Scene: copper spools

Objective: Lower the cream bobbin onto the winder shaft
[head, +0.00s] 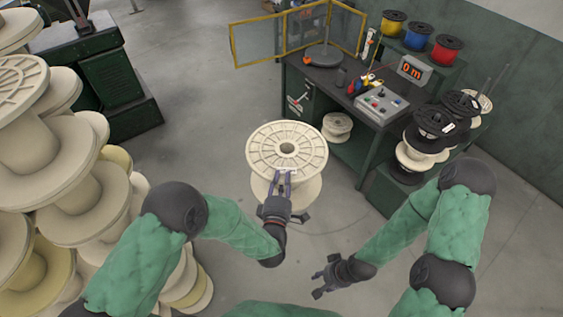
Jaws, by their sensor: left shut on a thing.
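The cream bobbin (261,148) is upright in the middle of the head view, its spoked top flange and centre hole facing up. My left gripper (285,178) is shut on the near side of its top flange. The lower flange shows below, partly hidden by the gripper; I cannot tell whether it touches anything underneath. The winder shaft (328,26) appears as a thin upright rod on a round grey base (323,55) on the bench, beyond the bobbin and apart from it. My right gripper (318,284) is empty, low and right of the bobbin, with its fingers apart.
A yellow-framed guard (262,42) stands behind the shaft. The green bench (340,98) carries a control box (381,105) and a "0 m" display (414,68). Cream spools (60,145) are stacked at left; black spools (434,120) stand at right. Floor (200,110) is clear left of the bobbin.

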